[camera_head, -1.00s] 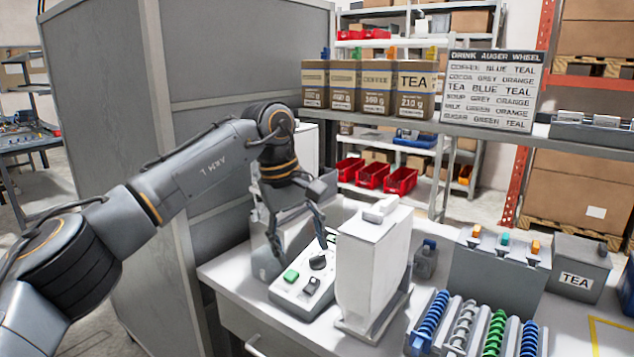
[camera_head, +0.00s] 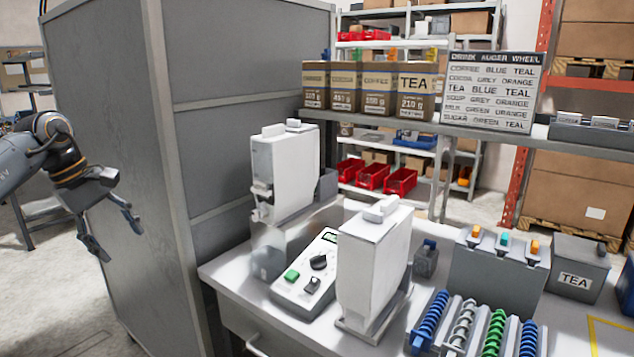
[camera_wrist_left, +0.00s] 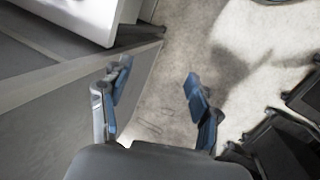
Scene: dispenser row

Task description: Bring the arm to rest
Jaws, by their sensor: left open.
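My left gripper (camera_head: 116,238) hangs open and empty in front of the grey cabinet (camera_head: 115,150), at the left of the head view. In the left wrist view its two blue-padded fingers (camera_wrist_left: 158,95) are spread apart, with bare floor between them. It is well away from the counter and touches nothing that I can see. My right arm and gripper are not in view.
A white counter (camera_head: 235,272) holds a control box with a green button (camera_head: 291,276), two white dispensers (camera_head: 365,265) (camera_head: 285,165), coloured augers (camera_head: 495,332) and a TEA bin (camera_head: 578,270). Bags (camera_head: 415,92) and a chart (camera_head: 492,90) stand on the shelf behind.

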